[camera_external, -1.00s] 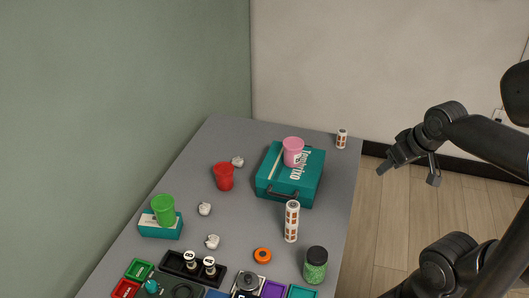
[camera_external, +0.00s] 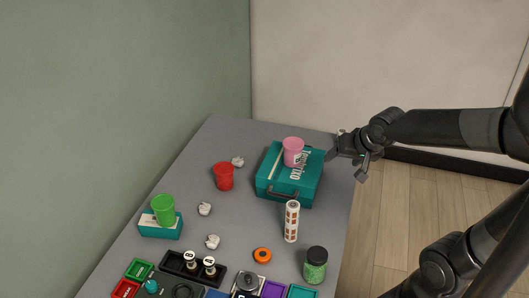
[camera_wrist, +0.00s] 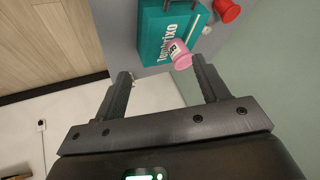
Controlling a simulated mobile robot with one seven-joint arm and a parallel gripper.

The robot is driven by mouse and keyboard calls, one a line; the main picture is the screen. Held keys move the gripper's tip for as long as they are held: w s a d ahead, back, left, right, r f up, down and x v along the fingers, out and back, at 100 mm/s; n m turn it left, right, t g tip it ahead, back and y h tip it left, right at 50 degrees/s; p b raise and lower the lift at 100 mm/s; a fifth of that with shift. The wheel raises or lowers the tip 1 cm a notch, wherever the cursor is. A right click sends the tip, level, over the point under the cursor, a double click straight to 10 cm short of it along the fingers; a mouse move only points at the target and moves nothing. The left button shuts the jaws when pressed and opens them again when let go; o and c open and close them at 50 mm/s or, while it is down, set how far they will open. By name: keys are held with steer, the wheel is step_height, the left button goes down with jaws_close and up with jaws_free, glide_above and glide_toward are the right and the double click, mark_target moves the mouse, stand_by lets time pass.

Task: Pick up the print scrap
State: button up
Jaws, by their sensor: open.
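Three small white crumpled lumps lie on the grey table: one by the red cup (camera_external: 237,161), one in the middle left (camera_external: 204,209) and one nearer the front (camera_external: 212,242). They look like print scrap; I cannot tell them apart by kind. My gripper (camera_external: 347,166) is open and empty, above the table's right edge, right of the teal toolbox and well away from the lumps.
The teal toolbox (camera_external: 276,186) carries a pink cup (camera_external: 293,152). A red cup (camera_external: 224,177), a green cup (camera_external: 164,210) on a teal box (camera_external: 161,231), a tall patterned cylinder (camera_external: 291,222), an orange ring (camera_external: 262,255) and a green jar (camera_external: 315,265) stand around.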

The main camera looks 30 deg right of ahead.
steer(key=w+a+f+m+y, duration=0.1)
steer(key=w+a+f+m, duration=0.2)
steer(key=w+a+f, duration=0.25)
steer(key=m+t+y, duration=0.3)
steer(key=m+y, duration=0.5)
steer(key=m, duration=1.1)
glide_above(217, 241)
steer(key=s+d, duration=0.3)
step_height(217, 241, down, 15)
steer(key=f, duration=0.6)
steer(key=shift+d, duration=0.2)
steer(key=shift+f+x, duration=0.15)
steer(key=shift+x, duration=1.2)
steer(key=shift+f+x, duration=0.2)
steer(key=shift+x, duration=1.1)
steer(key=shift+s, duration=0.15)
steer(key=shift+c, duration=0.5)
steer(key=c, duration=0.9)
